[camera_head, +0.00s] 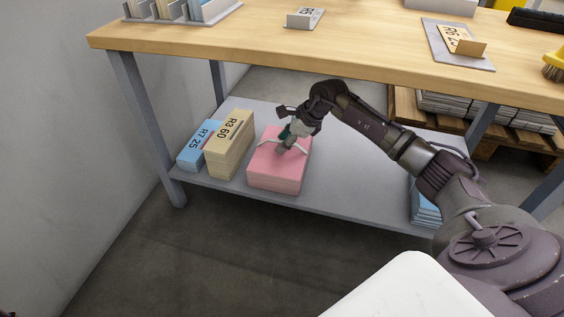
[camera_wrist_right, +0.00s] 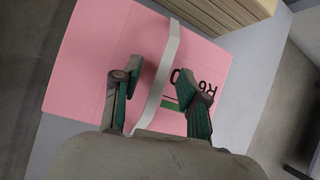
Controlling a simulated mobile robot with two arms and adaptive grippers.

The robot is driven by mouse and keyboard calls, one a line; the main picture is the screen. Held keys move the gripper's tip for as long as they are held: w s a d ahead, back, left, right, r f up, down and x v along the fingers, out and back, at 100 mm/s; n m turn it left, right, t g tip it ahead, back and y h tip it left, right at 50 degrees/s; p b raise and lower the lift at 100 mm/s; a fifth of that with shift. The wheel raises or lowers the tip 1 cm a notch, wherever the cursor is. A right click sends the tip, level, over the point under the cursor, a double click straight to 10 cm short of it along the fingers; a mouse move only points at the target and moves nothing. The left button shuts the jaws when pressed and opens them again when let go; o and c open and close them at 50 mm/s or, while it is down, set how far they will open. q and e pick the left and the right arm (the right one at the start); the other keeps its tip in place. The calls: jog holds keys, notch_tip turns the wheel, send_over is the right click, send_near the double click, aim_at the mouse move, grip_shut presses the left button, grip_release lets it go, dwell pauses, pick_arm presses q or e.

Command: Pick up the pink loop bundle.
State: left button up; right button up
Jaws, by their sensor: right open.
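The pink loop bundle (camera_head: 276,173) is a stack of pink papers on the lower shelf, with a pale loop strap standing across its top. My right gripper (camera_head: 285,142) is over the top of this bundle. In the right wrist view the pink bundle (camera_wrist_right: 90,60) lies under the open fingers (camera_wrist_right: 160,95). The white loop strap (camera_wrist_right: 168,62) runs between the two fingers, and I see no finger closed on it. Part of the printed label on the bundle is hidden by the right finger. My left gripper is not in view.
A tan bundle (camera_head: 230,146) and a blue bundle (camera_head: 197,148) stand left of the pink one on the grey shelf (camera_head: 345,186). Another blue stack (camera_head: 424,205) sits at the shelf's right. The wooden tabletop (camera_head: 270,45) is above, and a table leg (camera_head: 145,125) stands at left.

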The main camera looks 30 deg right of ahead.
grip_shut()
dwell(0.4)
jog(key=shift+w+r, duration=0.1)
jog(key=shift+r, duration=0.2)
